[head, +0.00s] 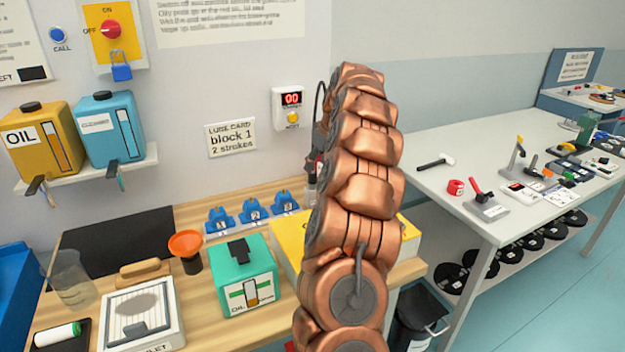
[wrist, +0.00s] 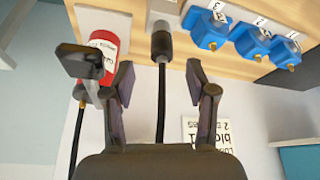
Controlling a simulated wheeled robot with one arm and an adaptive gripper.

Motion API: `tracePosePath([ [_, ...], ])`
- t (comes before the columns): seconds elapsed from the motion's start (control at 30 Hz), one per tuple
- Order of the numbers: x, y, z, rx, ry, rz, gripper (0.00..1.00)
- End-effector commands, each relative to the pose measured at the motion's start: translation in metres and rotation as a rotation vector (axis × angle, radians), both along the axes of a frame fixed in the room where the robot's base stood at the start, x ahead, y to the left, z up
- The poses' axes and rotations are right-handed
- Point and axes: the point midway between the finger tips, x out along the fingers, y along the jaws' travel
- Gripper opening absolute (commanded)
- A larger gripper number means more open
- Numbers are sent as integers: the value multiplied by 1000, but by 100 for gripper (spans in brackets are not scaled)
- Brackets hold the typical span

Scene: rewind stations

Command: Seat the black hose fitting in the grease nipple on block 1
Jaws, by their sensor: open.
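In the wrist view, which looks upside down, my gripper (wrist: 160,80) is open. The black hose fitting (wrist: 161,44) stands between and just beyond its fingertips, in line with a grey holder (wrist: 163,14). Its black hose (wrist: 160,105) runs back between the fingers. I cannot tell whether a finger touches it. Block 1 (wrist: 284,50) is the blue block at the far right there, with a small brass nipple (wrist: 291,67). In the head view, block 1 (head: 219,220) is the leftmost of three blue blocks. My copper arm hides the gripper and fitting there.
Block 2 (head: 252,212) and block 3 (head: 285,202) stand beside block 1. A red cylinder (wrist: 104,42) is close to the left finger. An orange funnel (head: 186,245) and green box (head: 246,274) stand before the blocks. A card (head: 231,138) reads block 1, 2 strokes.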

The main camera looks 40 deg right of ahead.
Motion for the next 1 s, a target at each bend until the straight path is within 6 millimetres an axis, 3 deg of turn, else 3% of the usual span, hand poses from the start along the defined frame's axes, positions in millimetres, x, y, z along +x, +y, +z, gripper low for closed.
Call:
tracePosePath([
  [0.27,5,2,-16,3,3,1,57],
  [0.57,17,3,-51,4,4,2,57],
  [0.8,19,2,-55,1,0,0,57],
  [1.0,19,2,-54,1,0,0,38],
])
